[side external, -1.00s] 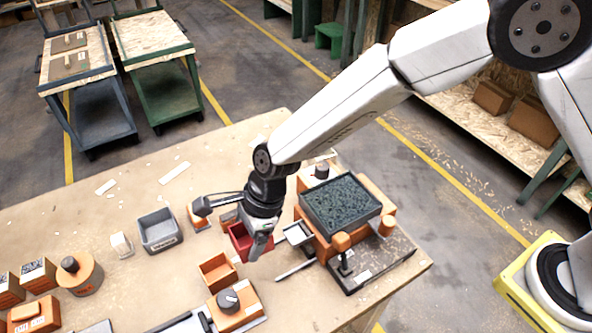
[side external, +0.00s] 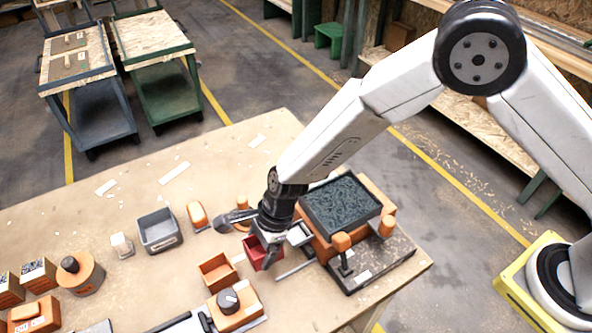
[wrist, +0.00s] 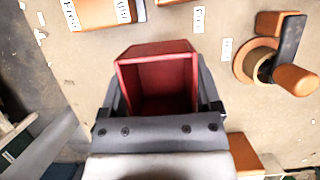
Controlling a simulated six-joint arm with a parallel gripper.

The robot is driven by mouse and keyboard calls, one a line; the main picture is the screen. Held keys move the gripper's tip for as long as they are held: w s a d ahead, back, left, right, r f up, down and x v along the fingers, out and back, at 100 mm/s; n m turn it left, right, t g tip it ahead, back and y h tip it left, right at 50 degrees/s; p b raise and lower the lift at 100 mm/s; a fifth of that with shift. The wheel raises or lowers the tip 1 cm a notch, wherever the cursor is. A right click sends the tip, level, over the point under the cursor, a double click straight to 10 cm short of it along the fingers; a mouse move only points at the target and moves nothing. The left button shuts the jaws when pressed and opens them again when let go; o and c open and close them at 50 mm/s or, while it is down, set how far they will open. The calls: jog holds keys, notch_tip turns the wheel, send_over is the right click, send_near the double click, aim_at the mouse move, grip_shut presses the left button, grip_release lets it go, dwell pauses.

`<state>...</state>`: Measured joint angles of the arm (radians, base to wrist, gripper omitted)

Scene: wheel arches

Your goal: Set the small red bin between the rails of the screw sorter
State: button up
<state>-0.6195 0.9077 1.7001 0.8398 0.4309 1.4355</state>
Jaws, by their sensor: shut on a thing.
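The small red bin (side external: 253,253) is held in my gripper (side external: 268,247), whose fingers are shut on it. In the wrist view the bin (wrist: 158,75) sits between the two fingers with its open, empty inside facing the camera. The screw sorter (side external: 375,255) stands just right of the gripper, with a dark tray of screws (side external: 340,205) on top and a small grey chute (side external: 299,234) on its left side. A thin grey rail (side external: 296,269) lies low in front of the chute. My gripper partly covers the bin, and I cannot tell the gap beneath it.
An orange bin (side external: 217,272) and an orange box with a dark knob (side external: 235,305) stand close at the lower left. A grey bin (side external: 160,232) is farther left. An orange-handled crank (wrist: 285,60) shows in the wrist view. The back of the bench (side external: 240,150) is mostly clear.

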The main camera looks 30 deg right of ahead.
jog(key=shift+f, duration=2.55)
jog(key=shift+f, duration=0.15)
jog(key=o, duration=1)
jog(key=shift+v, duration=3.9)
